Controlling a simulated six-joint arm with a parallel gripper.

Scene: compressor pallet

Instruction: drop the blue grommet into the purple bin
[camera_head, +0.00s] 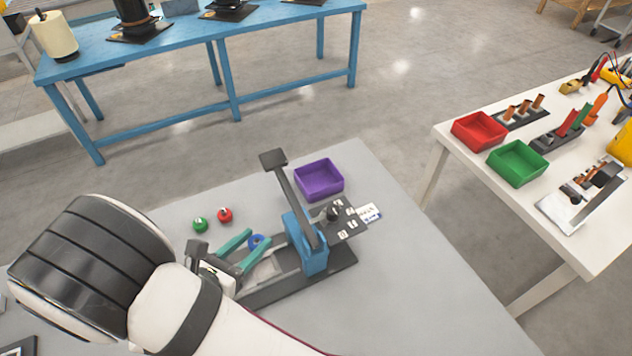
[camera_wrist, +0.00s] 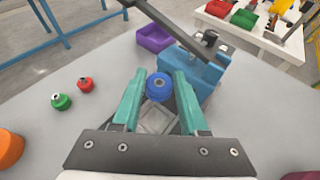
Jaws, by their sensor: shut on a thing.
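In the head view the grommet (camera_head: 257,241) shows at the tips of my gripper (camera_head: 250,246), partly hidden by a finger. The gripper is shut on it, by the near left side of the blue press. The purple bin (camera_head: 319,180) stands on the grey table behind the press and looks empty. It also shows in the wrist view (camera_wrist: 154,38), apart from the gripper.
The blue lever press (camera_head: 305,245) on a dark base stands right of my gripper, its long lever (camera_head: 290,190) rising between gripper and bin. A green grommet (camera_head: 200,224) and a red grommet (camera_head: 225,215) lie to the left. Red and green bins stand on the right table.

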